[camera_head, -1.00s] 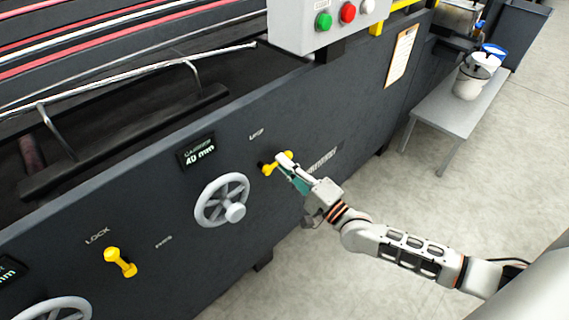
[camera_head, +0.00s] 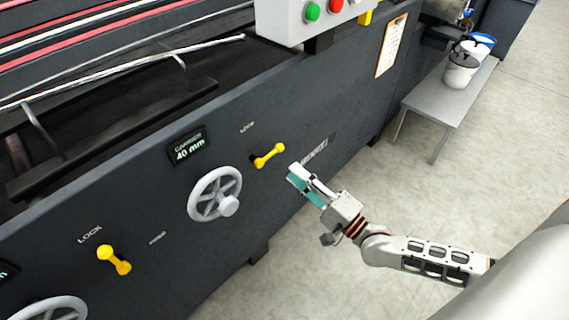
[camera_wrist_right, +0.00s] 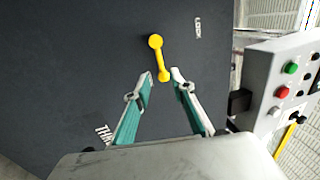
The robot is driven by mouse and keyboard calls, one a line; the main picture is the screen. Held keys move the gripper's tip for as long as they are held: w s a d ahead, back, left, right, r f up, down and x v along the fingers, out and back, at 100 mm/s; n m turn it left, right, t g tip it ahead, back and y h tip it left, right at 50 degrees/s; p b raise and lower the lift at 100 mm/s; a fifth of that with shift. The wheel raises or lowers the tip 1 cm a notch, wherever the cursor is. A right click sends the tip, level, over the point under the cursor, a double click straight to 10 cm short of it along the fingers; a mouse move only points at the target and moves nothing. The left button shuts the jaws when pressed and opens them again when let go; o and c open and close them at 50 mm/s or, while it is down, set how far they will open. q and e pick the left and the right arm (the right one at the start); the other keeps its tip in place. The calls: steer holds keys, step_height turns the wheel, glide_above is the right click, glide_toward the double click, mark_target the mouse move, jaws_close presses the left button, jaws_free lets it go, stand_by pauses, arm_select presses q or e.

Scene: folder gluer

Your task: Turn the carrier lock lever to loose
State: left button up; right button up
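The carrier lock lever (camera_head: 269,155) is yellow and sits on the dark machine panel, right of the "CARRIER 40 mm" display (camera_head: 188,149). It slants up to the right in the head view. A small label, seemingly "LOCK" (camera_head: 247,127), is above it. My right gripper (camera_head: 293,172) is open and empty, just right of the lever and apart from it. In the right wrist view the lever (camera_wrist_right: 158,58) shows beyond the two parted fingertips (camera_wrist_right: 162,74), its near end lined up between them. My left gripper is not in view.
A grey handwheel (camera_head: 215,193) is left of the lever. Another yellow lever (camera_head: 114,260) is farther left, marked "LOCK". A control box (camera_head: 300,20) with buttons juts out above. A grey bench (camera_head: 450,105) with buckets stands at the right. Floor beside the machine is clear.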

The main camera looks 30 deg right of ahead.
steer(key=v, duration=0.4)
stand_by(0.4)
